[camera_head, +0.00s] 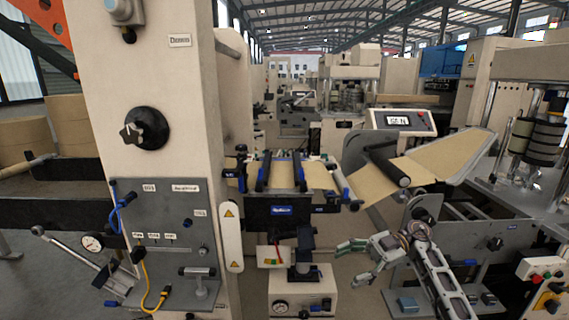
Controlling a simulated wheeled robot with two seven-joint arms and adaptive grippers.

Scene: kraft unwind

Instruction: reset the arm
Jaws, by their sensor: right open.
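My right arm (438,268) comes up from the lower right and bends at a round joint. My right gripper (350,264) points left from that joint, with its fingers spread apart and nothing seen between them. It shows in front of the machine, below the brown kraft web (372,186) and to the right of a small white box unit (303,292). I cannot tell its exact distance from these parts. My left gripper and arm are not in view.
A beige column (155,70) with a black knob (146,128) stands at left. A grey panel (165,228) with a gauge (92,243) and a yellow hose is below. A display box (403,121) sits above the web. A button box (543,275) is at lower right.

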